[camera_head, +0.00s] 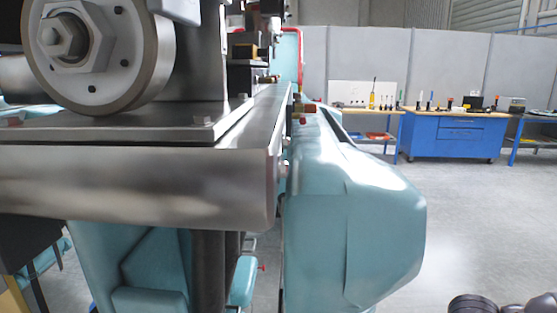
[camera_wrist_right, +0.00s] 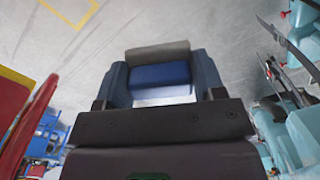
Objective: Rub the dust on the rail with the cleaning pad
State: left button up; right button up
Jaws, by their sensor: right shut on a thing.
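In the right wrist view my right gripper (camera_wrist_right: 160,66) is shut on the cleaning pad, a block with a blue part (camera_wrist_right: 160,76) and a grey part. The pad sits between both fingers, over open grey floor, touching nothing else that shows. In the head view a rounded bare-metal beam (camera_head: 130,188), which looks like the rail, runs across the left below a large wheel (camera_head: 95,50). I cannot make out a clear dust patch on it. Neither gripper shows in the head view; only a dark part of my arm shows at the bottom right corner.
Teal train bodywork (camera_head: 350,210) bulges out right of the beam. A blue workbench (camera_head: 455,136) with tools stands far back, with open floor before it. In the wrist view, a red part (camera_wrist_right: 12,90) is at the left and teal parts (camera_wrist_right: 305,130) at the right.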

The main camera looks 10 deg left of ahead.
notch_tip(320, 180, down, 11)
jog(key=d+n, duration=0.1)
jog(key=n, duration=0.2)
jog(key=shift+d+r, duration=0.2)
jog(key=shift+d, duration=0.2)
